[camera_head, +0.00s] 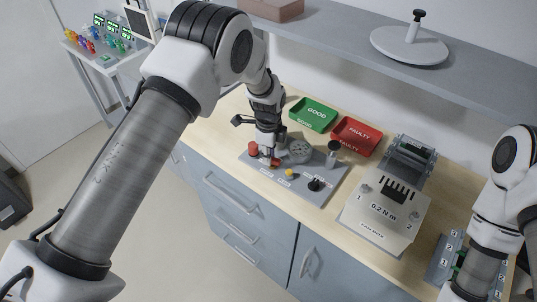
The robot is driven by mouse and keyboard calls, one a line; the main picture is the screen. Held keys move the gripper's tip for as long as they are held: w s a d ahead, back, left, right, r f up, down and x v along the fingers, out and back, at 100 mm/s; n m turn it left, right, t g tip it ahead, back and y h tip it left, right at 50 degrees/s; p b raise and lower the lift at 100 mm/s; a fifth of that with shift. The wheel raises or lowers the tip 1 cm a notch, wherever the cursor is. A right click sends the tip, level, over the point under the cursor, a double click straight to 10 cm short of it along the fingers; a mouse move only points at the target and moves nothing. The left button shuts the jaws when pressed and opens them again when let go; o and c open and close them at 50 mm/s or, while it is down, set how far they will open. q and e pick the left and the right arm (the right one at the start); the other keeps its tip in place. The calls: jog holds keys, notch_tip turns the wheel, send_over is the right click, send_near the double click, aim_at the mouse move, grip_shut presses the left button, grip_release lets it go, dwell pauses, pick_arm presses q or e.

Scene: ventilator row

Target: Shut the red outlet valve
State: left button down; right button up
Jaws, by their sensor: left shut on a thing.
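A grey panel (318,190) on the wooden bench carries several fittings. My left gripper (268,156) reaches down to its left part and is shut on a small red part, which I take to be the red outlet valve (275,162). The fingers hide much of it, so its turn position cannot be told. A second red round knob (253,148) stands just left of the gripper. A yellow knob (289,172) and a black knob (314,185) sit to the right. My right arm is at the right edge; its gripper does not show.
A green GOOD tray (313,114) and a red FAULTY tray (357,136) stand behind the panel. A shelf (345,47) overhangs the back. A side table (112,63) holds coloured items.

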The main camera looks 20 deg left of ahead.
pick_arm(q)
jog(key=shift+w+r+m, duration=0.1)
jog(key=shift+w+m, duration=0.15)
jog(key=shift+m, duration=1.25)
jog(key=c, duration=1.1)
grip_release()
notch_tip(320, 180, up, 12)
jog(key=shift+f, duration=0.1)
jog(key=shift+s, duration=0.1)
